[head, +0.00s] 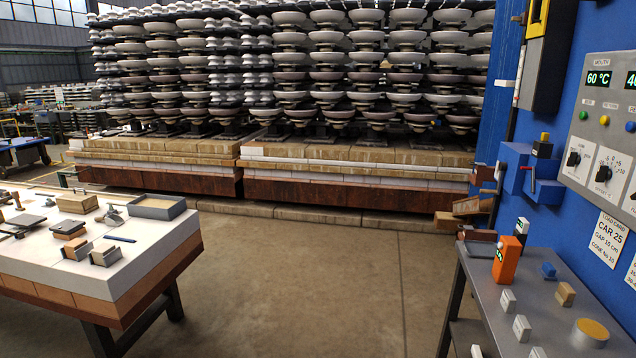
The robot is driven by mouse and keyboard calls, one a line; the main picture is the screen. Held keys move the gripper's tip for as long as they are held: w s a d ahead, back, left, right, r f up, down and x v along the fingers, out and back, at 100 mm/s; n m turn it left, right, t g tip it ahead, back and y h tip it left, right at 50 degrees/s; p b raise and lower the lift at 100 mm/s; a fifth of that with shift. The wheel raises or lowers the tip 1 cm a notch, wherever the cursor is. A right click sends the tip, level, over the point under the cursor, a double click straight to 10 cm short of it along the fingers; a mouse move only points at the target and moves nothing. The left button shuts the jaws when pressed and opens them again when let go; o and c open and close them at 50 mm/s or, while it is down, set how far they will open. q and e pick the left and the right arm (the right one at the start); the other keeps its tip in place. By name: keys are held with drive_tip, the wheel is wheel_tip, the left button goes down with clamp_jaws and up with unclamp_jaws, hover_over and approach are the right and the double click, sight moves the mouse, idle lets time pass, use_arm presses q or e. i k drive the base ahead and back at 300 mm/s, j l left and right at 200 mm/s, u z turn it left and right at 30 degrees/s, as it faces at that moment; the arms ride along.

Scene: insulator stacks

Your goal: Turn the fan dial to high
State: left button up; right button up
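A grey control panel (607,135) is mounted on the blue wall at the right edge. It carries black rotary dials on white plates: a left dial (574,159), a middle dial (603,174) with a numbered scale, and part of another at the picture's edge. Which one is the fan dial I cannot tell, as the small print is unreadable and the panel is cut off on the right. A green display (598,79) above them reads 60 °C. Neither of my grippers is in view.
A grey metal bench (545,300) with an orange device (507,260) and small blocks stands below the panel. A white-topped worktable (120,255) is at left. Stacked insulators (330,70) on a brick-decked car fill the back. The floor (330,280) between is clear.

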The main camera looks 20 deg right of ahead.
sight(574, 158)
drive_tip(key=i+l+z, duration=0.1)
drive_tip(key=i+z, duration=0.65)
drive_tip(key=i, duration=0.15)
drive_tip(key=i+j+z, duration=0.15)
drive_tip(key=i+z, duration=0.2)
drive_tip(key=i, duration=0.1)
